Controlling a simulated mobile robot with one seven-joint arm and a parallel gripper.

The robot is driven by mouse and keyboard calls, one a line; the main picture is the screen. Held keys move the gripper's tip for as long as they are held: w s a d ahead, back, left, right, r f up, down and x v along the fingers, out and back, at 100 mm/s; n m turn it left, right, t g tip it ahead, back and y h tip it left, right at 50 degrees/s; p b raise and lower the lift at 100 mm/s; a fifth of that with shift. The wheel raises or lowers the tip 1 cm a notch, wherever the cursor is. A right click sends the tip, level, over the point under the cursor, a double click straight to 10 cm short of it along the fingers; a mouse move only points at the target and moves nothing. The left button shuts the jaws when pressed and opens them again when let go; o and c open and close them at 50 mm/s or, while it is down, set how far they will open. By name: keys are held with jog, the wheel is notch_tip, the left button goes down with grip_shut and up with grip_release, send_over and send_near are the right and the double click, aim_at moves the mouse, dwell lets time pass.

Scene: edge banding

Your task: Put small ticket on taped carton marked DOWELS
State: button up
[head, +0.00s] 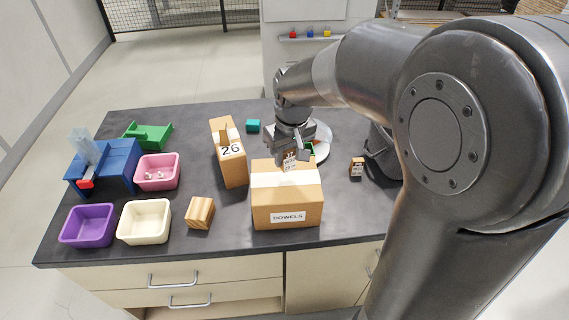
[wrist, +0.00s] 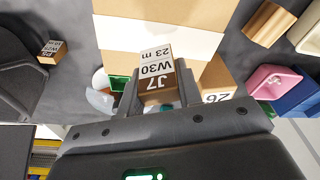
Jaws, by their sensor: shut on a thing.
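The brown carton (head: 287,205) marked DOWELS stands upright and closed at the middle of the bench, with a pale tape strip across its top. In the wrist view the taped carton top (wrist: 120,35) fills the upper middle. My gripper (head: 291,160) is over the carton's back part. It is shut on a small brown ticket block (wrist: 157,75) with a white face reading J7, W30, 23 m. The ticket also shows in the head view (head: 290,161), at the rear of the carton top. I cannot tell whether it touches the carton.
A carton marked 26 (head: 229,155) stands close on the left. A similar small labelled block (head: 356,167) lies to the right, by a dark bag-like thing (head: 380,152). A wooden block (head: 200,213), bins (head: 144,222) and a blue device (head: 118,165) occupy the left.

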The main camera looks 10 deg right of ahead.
aim_at(285, 167)
jog(key=shift+a+f, duration=0.2)
jog(key=shift+a, duration=0.05)
jog(key=shift+w+f, duration=0.1)
jog(key=shift+f, duration=1.85)
jog(key=shift+f, duration=0.1)
jog(key=o, duration=0.9)
jog(key=shift+o, duration=0.2)
